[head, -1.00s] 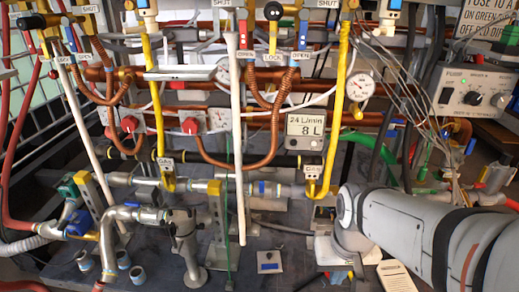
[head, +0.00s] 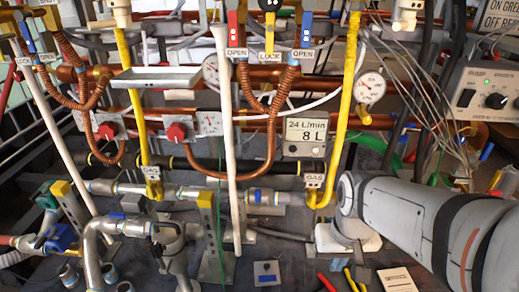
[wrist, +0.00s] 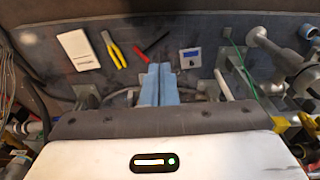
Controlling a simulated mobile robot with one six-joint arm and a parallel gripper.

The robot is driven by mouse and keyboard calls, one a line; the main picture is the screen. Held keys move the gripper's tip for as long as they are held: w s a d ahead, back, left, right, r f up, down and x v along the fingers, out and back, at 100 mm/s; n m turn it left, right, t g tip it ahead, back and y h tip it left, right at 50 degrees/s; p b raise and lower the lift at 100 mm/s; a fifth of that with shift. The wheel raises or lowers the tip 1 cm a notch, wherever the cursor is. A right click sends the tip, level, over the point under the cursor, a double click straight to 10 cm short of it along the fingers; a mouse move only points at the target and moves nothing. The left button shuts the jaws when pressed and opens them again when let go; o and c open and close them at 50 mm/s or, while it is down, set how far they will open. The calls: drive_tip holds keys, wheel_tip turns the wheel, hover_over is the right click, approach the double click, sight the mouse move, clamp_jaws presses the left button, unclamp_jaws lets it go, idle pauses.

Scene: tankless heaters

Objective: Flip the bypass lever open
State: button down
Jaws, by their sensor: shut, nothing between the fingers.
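I cannot tell for certain which lever is the bypass lever. In the head view, a red lever (head: 232,33) and a blue lever (head: 307,27) stand upright above OPEN labels. Lower down, a small blue part (head: 258,195) sits on the horizontal grey pipe, beneath the copper loop. The head view does not show the fingers.
A flow meter (head: 305,134) reads 24 L/min, 8 L. Yellow gas pipes (head: 343,110) and a white post (head: 228,130) stand in front of the copper pipes. Yellow-handled pliers (wrist: 113,50), a white card (wrist: 78,50) and a small panel (wrist: 190,58) lie on the bench.

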drive_tip(key=w+a+f+n+t+p, duration=0.2)
drive_tip(key=w+a+n, duration=0.1)
drive_tip(key=w, duration=0.6)
drive_tip(key=w+a+f+n+t+p, duration=0.2)
drive_tip(key=w+a+n, duration=0.1)
drive_tip(key=w, duration=0.6)
drive_tip(key=n+t+y+p, duration=0.3)
drive_tip(key=n+t+p, duration=0.3)
drive_tip(key=n+t, duration=0.25)
approach(258, 196)
drive_tip(key=w+a, duration=0.1)
drive_tip(key=w, duration=0.2)
drive_tip(key=s+a+f+n+t+y+p, duration=0.2)
drive_tip(key=s+a+f+n+t, duration=0.1)
drive_tip(key=n, duration=0.4)
drive_tip(key=shift+s+a+f+t+p, duration=0.5)
drive_tip(key=shift+s+f, duration=0.3)
drive_tip(key=shift+s, duration=0.35)
drive_tip(key=w+d+b, duration=0.1)
drive_tip(key=w+b, duration=0.2)
drive_tip(key=w, duration=0.6)
drive_tip(key=shift+w, duration=0.2)
